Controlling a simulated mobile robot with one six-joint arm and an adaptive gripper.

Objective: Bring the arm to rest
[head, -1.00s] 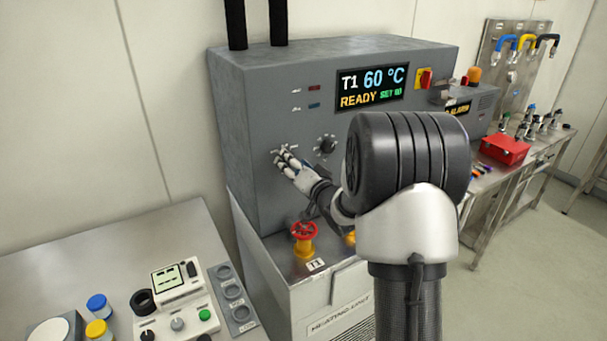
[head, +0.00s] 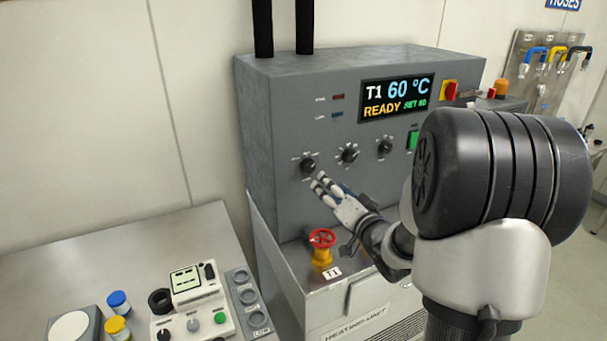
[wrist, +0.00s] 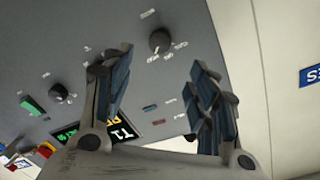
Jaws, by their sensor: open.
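My gripper (head: 321,186) is in front of the lower left of the grey heating unit's panel (head: 290,125), just below the leftmost black knob (head: 308,165). In the wrist view its blue-padded fingers (wrist: 158,95) stand apart with nothing between them. The same knob shows beyond the fingers in the wrist view (wrist: 160,41), apart from them. My arm reaches in from the right and hides part of the panel's right side.
The unit's display (head: 397,98) reads T1 60 °C, READY. A red valve handwheel (head: 322,238) stands below my gripper. A bench at the left holds a small white instrument (head: 195,290), a blue-capped jar (head: 118,302) and a yellow-capped jar (head: 117,328). A hose rack (head: 540,75) is at the back right.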

